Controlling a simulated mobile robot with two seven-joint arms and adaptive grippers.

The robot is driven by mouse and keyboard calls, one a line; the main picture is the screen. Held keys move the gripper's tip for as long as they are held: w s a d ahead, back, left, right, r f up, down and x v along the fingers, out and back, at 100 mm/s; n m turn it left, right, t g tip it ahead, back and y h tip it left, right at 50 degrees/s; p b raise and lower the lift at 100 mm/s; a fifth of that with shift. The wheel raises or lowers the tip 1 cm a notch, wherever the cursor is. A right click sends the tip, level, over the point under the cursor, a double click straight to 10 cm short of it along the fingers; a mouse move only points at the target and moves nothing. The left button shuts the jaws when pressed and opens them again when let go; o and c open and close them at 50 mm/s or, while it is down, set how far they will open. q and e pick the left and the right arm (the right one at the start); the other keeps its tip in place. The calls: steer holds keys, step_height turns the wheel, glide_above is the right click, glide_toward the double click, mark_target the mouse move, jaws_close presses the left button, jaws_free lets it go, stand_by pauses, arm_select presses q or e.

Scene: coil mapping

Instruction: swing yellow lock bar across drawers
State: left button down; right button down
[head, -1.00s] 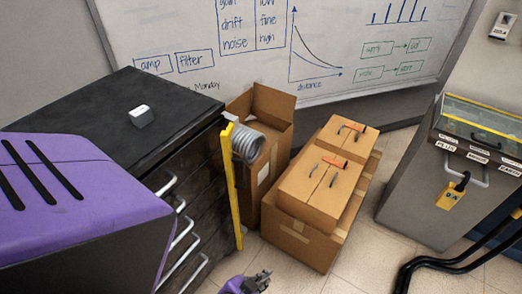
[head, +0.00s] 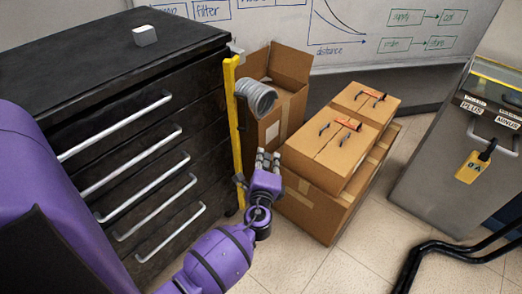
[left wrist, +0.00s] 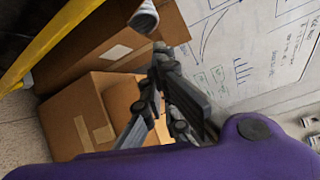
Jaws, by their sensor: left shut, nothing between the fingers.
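The yellow lock bar (head: 234,115) stands upright along the right front edge of the black drawer cabinet (head: 60,75). The drawer fronts with their silver handles (head: 130,168) are uncovered by it. In the left wrist view the bar (left wrist: 45,45) crosses the upper left corner. My left gripper (head: 268,158) is just right of the bar's lower half, in front of the cardboard boxes. It is shut and empty, and it also shows in the left wrist view (left wrist: 160,95). It appears apart from the bar. My right gripper is not in view.
A grey coiled hose (head: 258,97) sits right of the bar. An open cardboard box (head: 290,75) and stacked boxes (head: 325,205) stand behind and right of my gripper. A grey bin with a yellow tag (head: 472,167) and black cables (head: 420,255) are at the right.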

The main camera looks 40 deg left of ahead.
arm_select(q)
steer(key=w+a+p, duration=0.1)
steer(key=w+a, duration=0.4)
steer(key=a, duration=0.2)
steer(key=shift+r, duration=0.15)
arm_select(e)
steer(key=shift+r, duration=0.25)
